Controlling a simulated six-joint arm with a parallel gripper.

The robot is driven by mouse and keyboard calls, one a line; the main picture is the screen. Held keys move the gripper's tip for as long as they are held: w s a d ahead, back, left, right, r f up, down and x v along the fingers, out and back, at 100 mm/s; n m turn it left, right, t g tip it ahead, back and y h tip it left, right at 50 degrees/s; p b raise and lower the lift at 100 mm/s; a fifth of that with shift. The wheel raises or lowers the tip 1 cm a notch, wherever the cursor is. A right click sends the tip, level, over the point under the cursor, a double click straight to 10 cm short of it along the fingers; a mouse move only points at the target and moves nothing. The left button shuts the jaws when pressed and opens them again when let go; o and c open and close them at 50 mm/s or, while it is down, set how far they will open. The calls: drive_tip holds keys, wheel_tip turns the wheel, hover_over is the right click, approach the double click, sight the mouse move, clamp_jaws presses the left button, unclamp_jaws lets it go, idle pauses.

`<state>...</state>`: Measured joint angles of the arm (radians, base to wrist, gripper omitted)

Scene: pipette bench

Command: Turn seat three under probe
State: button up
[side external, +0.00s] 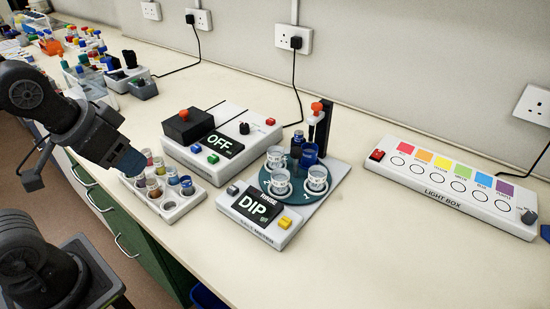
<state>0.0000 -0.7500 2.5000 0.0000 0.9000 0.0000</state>
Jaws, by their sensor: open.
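A teal round turntable (297,201) carries several white-banded cups: one at the back left (276,157), one at the front left (280,182) and one at the front right (317,178). A dark blue pot (309,155) stands at the back of it, below the white probe (315,122) with its orange-red top, on a black post. Seat numbers are too small to read. The meter (237,215) in front shows "DIP", with a yellow and a grey button. My gripper (127,163) is open, left of the turntable by the vial rack; its fingertips are partly hidden.
A white rack (180,210) of coloured vials stands close to my gripper. A box with an "OFF" display (216,147) stands behind, with a black block on it. A light box (455,185) lies at right. The front right bench is clear.

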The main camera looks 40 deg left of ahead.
drive_tip(key=shift+o, duration=0.3)
drive_tip(key=shift+r, duration=0.1)
drive_tip(key=w+d+r+m+g+h, duration=0.1)
drive_tip(key=w+d+r+m, duration=0.1)
drive_tip(key=w, duration=0.4)
drive_tip(key=w+d+r+m, duration=0.1)
drive_tip(key=w+r+m, duration=0.1)
drive_tip(key=w, duration=0.4)
drive_tip(key=m+g+h, duration=0.1)
drive_tip(key=m+h, duration=0.1)
drive_tip(key=m, duration=0.3)
approach(296, 150)
drive_tip(key=x, duration=0.9)
drive_tip(key=shift+w+f, duration=0.1)
clamp_jaws()
